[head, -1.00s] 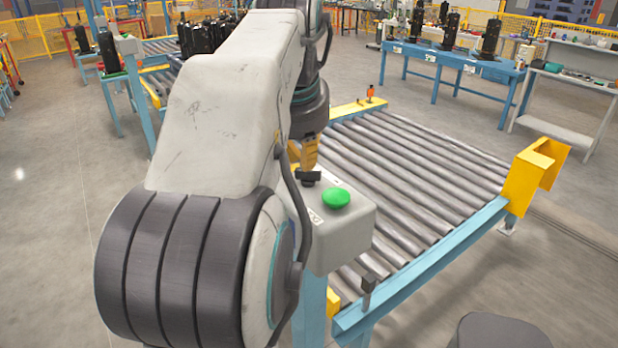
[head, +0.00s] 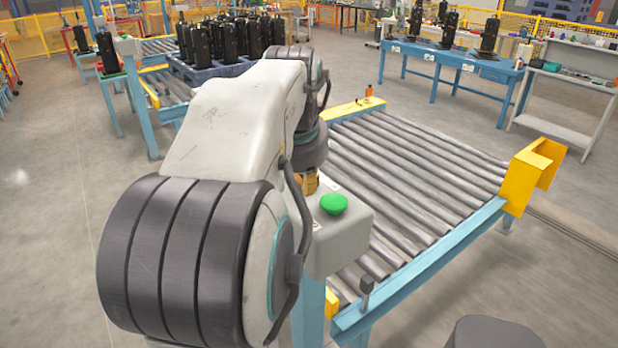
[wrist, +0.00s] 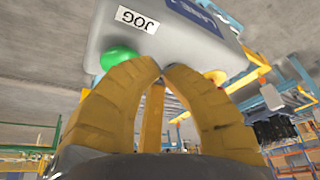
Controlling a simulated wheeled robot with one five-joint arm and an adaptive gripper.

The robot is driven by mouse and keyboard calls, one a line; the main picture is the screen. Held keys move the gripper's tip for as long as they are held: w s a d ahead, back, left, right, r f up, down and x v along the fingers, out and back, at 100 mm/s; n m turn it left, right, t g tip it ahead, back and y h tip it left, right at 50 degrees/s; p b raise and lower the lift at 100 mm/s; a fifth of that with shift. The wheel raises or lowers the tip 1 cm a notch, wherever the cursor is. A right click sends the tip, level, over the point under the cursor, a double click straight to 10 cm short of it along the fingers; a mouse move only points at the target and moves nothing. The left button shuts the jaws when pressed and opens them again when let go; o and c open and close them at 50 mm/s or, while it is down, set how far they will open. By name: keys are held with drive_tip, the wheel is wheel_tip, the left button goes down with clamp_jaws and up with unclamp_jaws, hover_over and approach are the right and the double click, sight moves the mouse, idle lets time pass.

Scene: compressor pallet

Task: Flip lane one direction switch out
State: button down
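The light grey control box (head: 345,238) stands at the near left corner of the roller conveyor, with a green button (head: 333,204) on top. In the wrist view the box (wrist: 180,40) shows upside down, with a JOG label, the green button (wrist: 119,60) at left and a red and yellow button (wrist: 216,77) at right. My gripper (head: 312,186) is at the box, left of and behind the green button. In the wrist view its yellow fingertips (wrist: 163,68) converge and nearly touch, close to the box face. The direction switch is hidden now; whether it sits between the fingertips cannot be seen.
The roller conveyor (head: 415,180) is empty beyond the box, with a yellow end guard (head: 533,172) at right. An orange-topped device (head: 369,92) stands at its far corner. Black compressors stand on a blue pallet (head: 190,72) behind my arm. Open floor lies left.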

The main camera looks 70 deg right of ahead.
sight(310, 199)
drive_tip(key=p+x, duration=0.3)
drive_tip(key=x, duration=0.1)
drive_tip(key=shift+f, duration=0.1)
drive_tip(key=d+p, duration=0.2)
drive_tip(key=p, duration=0.1)
drive_tip(key=shift+w+d+f, duration=0.1)
drive_tip(key=shift+w, duration=0.05)
drive_tip(key=shift+w+d+f+p, duration=0.1)
drive_tip(key=shift+d+p, duration=0.2)
drive_tip(key=shift+d, duration=0.25)
drive_tip(key=shift+w+d+f+p, duration=0.1)
drive_tip(key=shift+d+p, duration=0.2)
drive_tip(key=shift+d, duration=0.2)
drive_tip(key=shift+s+a+b, duration=0.15)
drive_tip(key=shift+b, duration=0.3)
